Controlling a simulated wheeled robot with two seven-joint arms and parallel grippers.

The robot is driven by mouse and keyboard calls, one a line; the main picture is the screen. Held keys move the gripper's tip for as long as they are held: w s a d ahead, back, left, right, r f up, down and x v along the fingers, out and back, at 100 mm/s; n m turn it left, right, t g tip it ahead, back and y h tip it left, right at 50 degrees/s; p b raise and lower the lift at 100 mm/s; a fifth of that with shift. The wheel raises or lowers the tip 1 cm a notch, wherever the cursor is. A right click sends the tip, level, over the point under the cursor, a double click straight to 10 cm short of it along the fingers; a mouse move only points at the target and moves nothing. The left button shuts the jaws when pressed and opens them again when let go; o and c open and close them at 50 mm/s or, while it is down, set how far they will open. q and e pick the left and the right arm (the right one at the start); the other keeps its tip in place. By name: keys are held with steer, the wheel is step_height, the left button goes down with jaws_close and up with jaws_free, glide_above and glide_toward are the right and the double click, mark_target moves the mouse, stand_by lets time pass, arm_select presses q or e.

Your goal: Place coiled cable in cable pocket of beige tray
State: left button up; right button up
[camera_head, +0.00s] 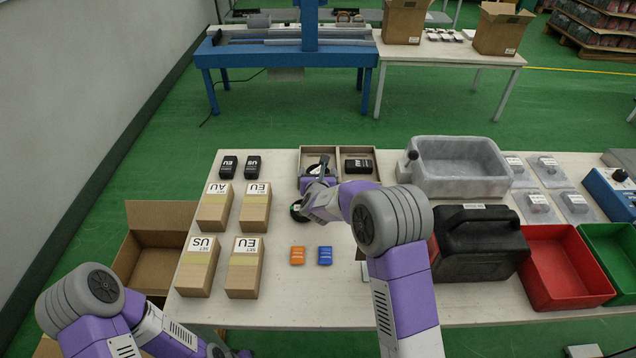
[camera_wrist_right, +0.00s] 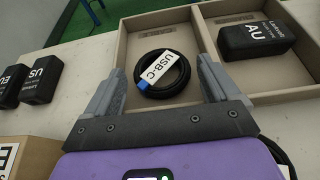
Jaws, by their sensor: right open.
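The beige tray (camera_head: 337,150) has two pockets and sits at the back middle of the table; it also shows in the wrist view (camera_wrist_right: 195,42). A coiled black cable (camera_wrist_right: 183,72) with a white USB-C label and a blue tip lies flat in its left pocket, inside the walls. The right gripper (camera_head: 321,166) is over that pocket and hides the cable in the head view. Its two fingers (camera_wrist_right: 160,80) are spread on either side of the coil with gaps. A black AU adapter (camera_wrist_right: 254,38) lies in the right pocket (camera_head: 358,165). The left gripper is out of frame.
Another dark coil (camera_head: 299,211) lies on the table beside my right wrist. Several boxes (camera_head: 215,206) and two black adapters (camera_head: 228,167) stand left. Orange (camera_head: 297,255) and blue (camera_head: 325,255) packs lie in front. A grey bin (camera_head: 458,180) and black case (camera_head: 480,245) stand right.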

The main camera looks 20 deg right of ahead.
steer(key=p+v, duration=0.1)
steer(key=v, duration=0.9)
steer(key=shift+p, duration=0.3)
